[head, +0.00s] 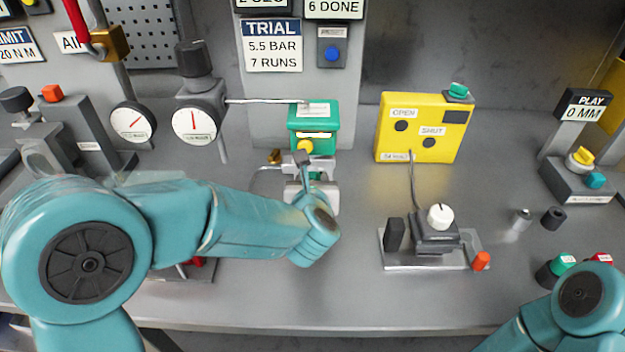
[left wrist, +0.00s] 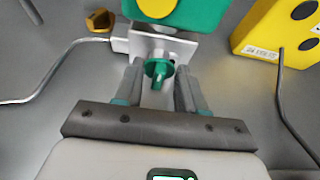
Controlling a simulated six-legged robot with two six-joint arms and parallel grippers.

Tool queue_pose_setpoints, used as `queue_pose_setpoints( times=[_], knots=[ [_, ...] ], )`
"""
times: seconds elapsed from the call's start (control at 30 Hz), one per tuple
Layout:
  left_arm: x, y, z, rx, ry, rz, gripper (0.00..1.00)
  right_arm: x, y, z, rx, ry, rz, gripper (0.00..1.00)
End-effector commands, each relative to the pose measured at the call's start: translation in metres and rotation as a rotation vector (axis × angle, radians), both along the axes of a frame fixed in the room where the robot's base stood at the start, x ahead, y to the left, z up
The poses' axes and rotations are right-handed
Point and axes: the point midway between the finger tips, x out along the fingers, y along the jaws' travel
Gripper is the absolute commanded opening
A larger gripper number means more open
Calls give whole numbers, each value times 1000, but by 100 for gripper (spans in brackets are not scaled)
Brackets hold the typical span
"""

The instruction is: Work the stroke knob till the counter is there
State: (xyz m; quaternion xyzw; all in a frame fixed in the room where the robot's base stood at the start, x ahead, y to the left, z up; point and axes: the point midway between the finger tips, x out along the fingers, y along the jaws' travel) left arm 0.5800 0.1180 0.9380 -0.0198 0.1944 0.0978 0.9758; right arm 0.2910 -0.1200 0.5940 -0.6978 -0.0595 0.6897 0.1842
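A small green knob (left wrist: 158,70) sticks out of a pale metal block under the green actuator housing; I take it for the stroke knob, but no label shows. My left gripper (left wrist: 159,86) is open, with one finger on each side of this knob and a thin gap at each side. In the head view my wrist hides the knob and most of the fingers. The green housing (head: 312,118) carries a yellow button (head: 305,146). The counter sign (head: 334,7) reads 6 DONE. The trial sign (head: 273,45) reads 5.5 BAR, 7 RUNS. My right gripper is out of view.
A yellow box (head: 450,141) marked OPEN and SHUT stands right of the housing. A white-knobbed unit (head: 440,216) sits on a plate before it. Two dials (head: 193,124) stand left of the housing. A blue reset button (head: 332,54) is above. The front bench is mostly clear.

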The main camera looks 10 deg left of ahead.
Motion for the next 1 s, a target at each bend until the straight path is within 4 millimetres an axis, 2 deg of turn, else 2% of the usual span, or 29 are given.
queue_pose_setpoints(
  times=[0.17, 0.23, 0.3, 0.67, 1.0],
  knots=[
    [0, 0, 0, 0, 0, 0, 39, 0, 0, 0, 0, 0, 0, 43],
    [0, 0, 0, 0, 0, 0, 23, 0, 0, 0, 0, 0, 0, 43],
    [0, 0, 0, 0, 0, 0, 0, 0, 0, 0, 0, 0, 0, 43],
    [0, -1, 0, 30, 5, 0, 0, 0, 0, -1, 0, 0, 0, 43],
    [1, -7, -2, 234, 46, -3, 0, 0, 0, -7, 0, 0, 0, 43]
  ],
)
